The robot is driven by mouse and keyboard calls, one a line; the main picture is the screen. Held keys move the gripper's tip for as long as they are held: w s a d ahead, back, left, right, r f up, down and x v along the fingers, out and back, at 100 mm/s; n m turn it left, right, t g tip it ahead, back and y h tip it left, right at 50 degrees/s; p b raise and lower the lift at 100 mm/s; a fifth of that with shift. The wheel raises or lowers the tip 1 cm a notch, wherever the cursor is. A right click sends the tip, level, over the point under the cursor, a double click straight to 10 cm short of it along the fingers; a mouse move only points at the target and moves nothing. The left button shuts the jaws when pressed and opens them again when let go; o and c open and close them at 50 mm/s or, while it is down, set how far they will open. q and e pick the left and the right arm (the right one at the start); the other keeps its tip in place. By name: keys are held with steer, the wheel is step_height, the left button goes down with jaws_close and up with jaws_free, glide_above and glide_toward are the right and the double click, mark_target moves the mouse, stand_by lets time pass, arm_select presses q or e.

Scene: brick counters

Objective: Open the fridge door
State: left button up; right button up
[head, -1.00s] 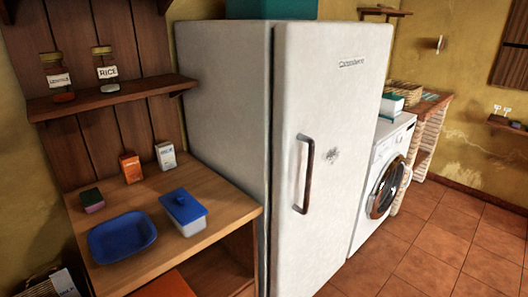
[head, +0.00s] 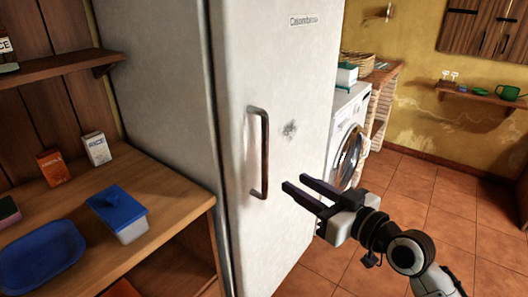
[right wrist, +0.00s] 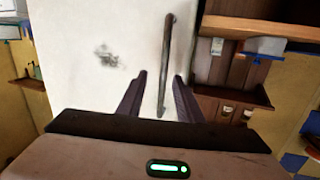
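The white fridge (head: 300,75) stands in the middle of the head view with its door shut. A dark, upright bar handle (head: 264,150) is on the left side of the door. My right gripper (head: 293,193) is open and empty, in front of the door, right of the handle's lower end, with its fingers pointing toward it. In the right wrist view the handle (right wrist: 166,70) appears between the two open fingertips (right wrist: 158,78), ahead of them. I see no contact. My left gripper is not in view.
A wooden counter (head: 160,190) left of the fridge holds a blue basin (head: 42,258), a blue-lidded container (head: 120,215) and small boxes. A washing machine (head: 347,130) stands right of the fridge. The tiled floor (head: 425,190) at the right is clear.

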steer(key=n+y, duration=0.2)
glide_toward(267, 144)
steer(key=x, duration=1.1)
steer(key=shift+d+p, duration=0.1)
steer(key=shift+p, duration=0.2)
jaws_close()
